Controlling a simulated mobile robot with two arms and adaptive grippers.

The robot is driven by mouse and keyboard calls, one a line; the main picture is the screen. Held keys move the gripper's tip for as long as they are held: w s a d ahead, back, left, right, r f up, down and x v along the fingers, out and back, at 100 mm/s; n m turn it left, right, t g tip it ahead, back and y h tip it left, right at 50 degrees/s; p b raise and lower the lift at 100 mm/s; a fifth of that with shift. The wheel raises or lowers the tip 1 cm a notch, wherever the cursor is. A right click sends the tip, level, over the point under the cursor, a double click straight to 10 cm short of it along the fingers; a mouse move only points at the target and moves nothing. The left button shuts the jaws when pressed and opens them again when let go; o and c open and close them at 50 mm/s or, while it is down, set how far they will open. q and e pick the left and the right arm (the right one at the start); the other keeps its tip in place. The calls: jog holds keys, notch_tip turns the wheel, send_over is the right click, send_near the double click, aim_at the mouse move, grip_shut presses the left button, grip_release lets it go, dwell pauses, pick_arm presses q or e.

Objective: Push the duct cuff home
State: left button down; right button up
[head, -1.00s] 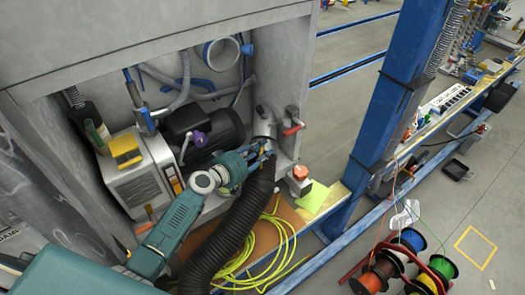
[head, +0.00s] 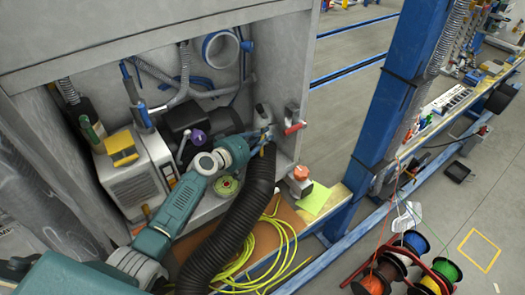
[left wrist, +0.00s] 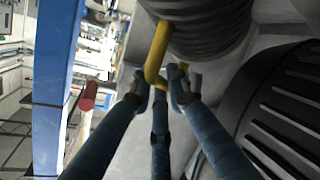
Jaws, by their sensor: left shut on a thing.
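The black ribbed duct (head: 232,225) rises from the lower middle to the grey port (head: 263,115) at the right side of the cabinet opening. Its upper end (head: 263,160) lies beside my left gripper (head: 264,138), and I cannot make out a gap or seam at the port. In the left wrist view, the dark ribbed duct end (left wrist: 205,25) carries a yellow bent handle (left wrist: 158,45). The left gripper's blue fingers (left wrist: 160,84) close around the handle's lower bend. The fingers partly hide the bend. My right gripper is in neither view.
A black motor (head: 205,120) and a grey box unit (head: 135,175) crowd the cabinet. A red-handled valve (head: 293,122) stands right of the port. Yellow cable (head: 262,250) lies below, and a blue post (head: 385,110) stands further right. In the wrist view the finned motor (left wrist: 285,105) is close at right.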

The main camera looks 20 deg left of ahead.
pick_arm(q)
jog(key=shift+w+a, duration=0.15)
jog(key=shift+w, duration=0.4)
jog(key=shift+r, duration=0.35)
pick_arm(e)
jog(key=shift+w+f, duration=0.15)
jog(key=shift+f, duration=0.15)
pick_arm(q)
jog(key=c, duration=1.9)
grip_release()
jog(key=r, duration=0.4)
jog(key=w+r, duration=0.1)
jog(key=r, duration=0.1)
jog(key=shift+a+r, duration=0.1)
jog(key=shift+a, duration=0.1)
jog(key=r, duration=0.3)
jog(key=shift+s+d+r, duration=0.1)
jog(key=shift+s+r, duration=0.2)
jog(key=shift+s, duration=0.1)
jog(key=shift+s+d+r, duration=0.1)
